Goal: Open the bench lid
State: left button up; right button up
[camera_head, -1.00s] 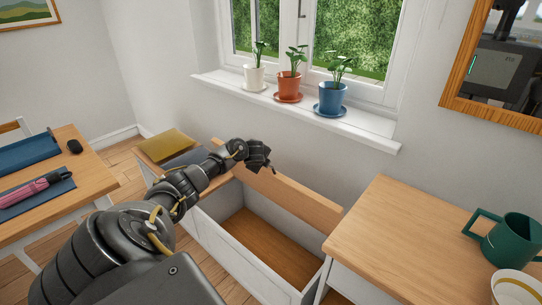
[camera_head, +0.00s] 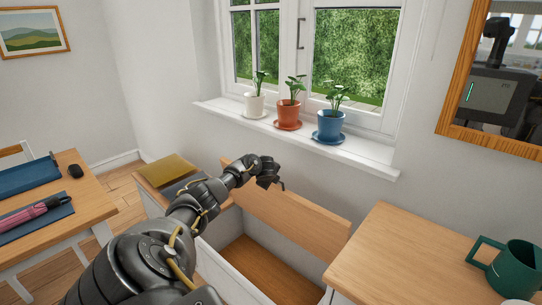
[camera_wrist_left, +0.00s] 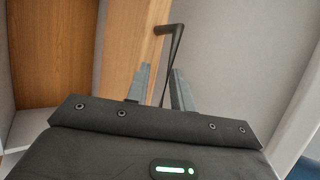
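The bench (camera_head: 222,268) stands below the window with its wooden lid (camera_head: 290,212) raised on the wall side, leaving the box interior (camera_head: 265,262) exposed. My left gripper (camera_head: 276,183) is at the lid's upper part. In the left wrist view, the two grey fingers (camera_wrist_left: 160,82) stand apart. A dark bar-like handle (camera_wrist_left: 176,42) on the lid (camera_wrist_left: 135,40) runs down between them, close to the right finger; whether either finger touches it I cannot tell. My right gripper is not in view.
A yellow item (camera_head: 167,170) lies on the bench's left end. A wooden-topped counter (camera_head: 400,240) with a green mug (camera_head: 510,268) is at the right. Potted plants stand on the windowsill (camera_head: 300,140). A table (camera_head: 75,225) stands at the left.

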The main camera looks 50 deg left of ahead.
pick_arm(q)
jog(key=shift+o, duration=0.7)
jog(key=p+v, duration=0.2)
jog(key=v, duration=0.9)
jog(key=shift+w, duration=0.1)
